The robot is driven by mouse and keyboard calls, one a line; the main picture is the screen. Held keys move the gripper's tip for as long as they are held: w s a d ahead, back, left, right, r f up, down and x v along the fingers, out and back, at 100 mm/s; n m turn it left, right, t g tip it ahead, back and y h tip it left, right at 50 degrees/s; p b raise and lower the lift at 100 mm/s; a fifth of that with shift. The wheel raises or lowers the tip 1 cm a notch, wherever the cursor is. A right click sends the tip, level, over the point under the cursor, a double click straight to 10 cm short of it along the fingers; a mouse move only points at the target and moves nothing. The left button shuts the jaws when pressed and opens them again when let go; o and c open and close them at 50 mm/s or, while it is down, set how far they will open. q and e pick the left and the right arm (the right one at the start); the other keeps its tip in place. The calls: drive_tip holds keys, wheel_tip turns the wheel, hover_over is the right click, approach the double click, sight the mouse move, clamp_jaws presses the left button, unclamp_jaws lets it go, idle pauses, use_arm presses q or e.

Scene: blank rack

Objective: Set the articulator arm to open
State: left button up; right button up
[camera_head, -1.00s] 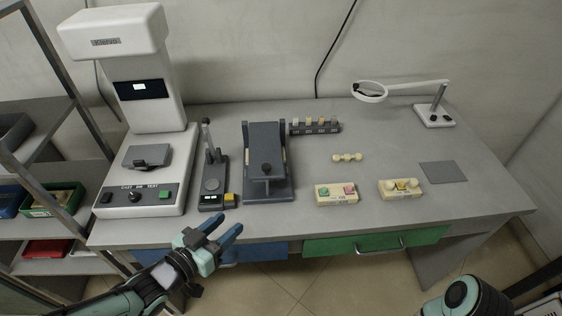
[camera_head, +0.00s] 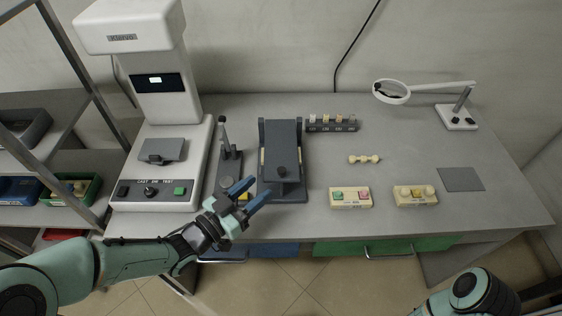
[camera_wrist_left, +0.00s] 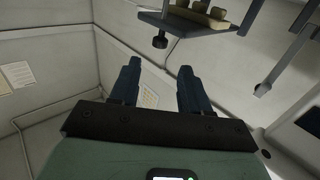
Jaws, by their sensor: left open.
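The articulator (camera_head: 284,192) is a dark grey frame on the bench. Its arm (camera_head: 283,140) is a flat grey plate with a dark round knob (camera_head: 282,172) near its front end, and it lies down over the base. My left gripper (camera_head: 259,186) is open and empty, at the articulator's front left, with its fingers pointing toward it. In the left wrist view the two blue fingers (camera_wrist_left: 158,72) stand apart with nothing between them. A plate with a dark knob (camera_wrist_left: 160,41) and pale lumps shows above them, apart from the fingers. My right gripper is out of view.
A tall white machine (camera_head: 160,195) and a small dark lever stand (camera_head: 228,160) are left of the articulator. A block rack (camera_head: 332,128), pale trays (camera_head: 350,204) and a magnifier lamp (camera_head: 392,92) are to the right.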

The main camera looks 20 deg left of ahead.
sight(279, 173)
use_arm(q)
drive_tip(key=x, duration=0.9)
drive_tip(key=shift+w+d+f, duration=0.1)
drive_tip(key=shift+f, duration=0.1)
clamp_jaws()
